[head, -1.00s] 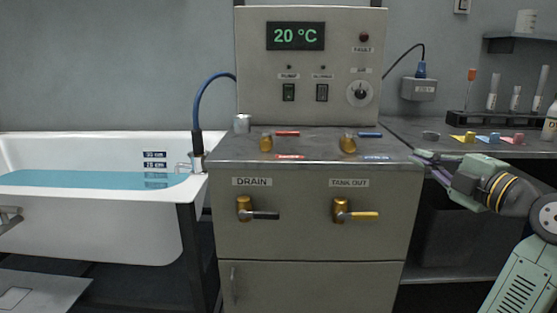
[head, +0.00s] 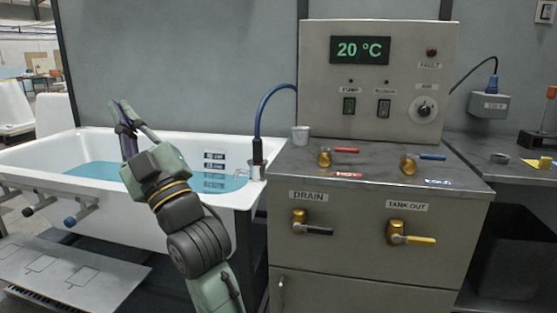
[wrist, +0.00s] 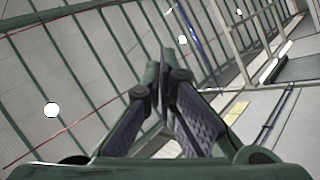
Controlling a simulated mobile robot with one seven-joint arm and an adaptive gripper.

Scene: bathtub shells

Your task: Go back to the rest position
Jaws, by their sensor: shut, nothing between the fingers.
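My gripper (head: 118,106) is raised in front of the white bathtub (head: 90,211) in the head view, its fingers pointing up and to the left. The fingers also show in the wrist view (wrist: 162,62), where they come together at the tips with nothing between them. My arm covers part of the tub's front wall and water.
The control cabinet (head: 375,258) stands right of my arm, with DRAIN (head: 300,222) and TANK OUT (head: 398,234) valves. A blue hose (head: 263,110) arches over the tub's right end. The wrist view shows beams and wall panels.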

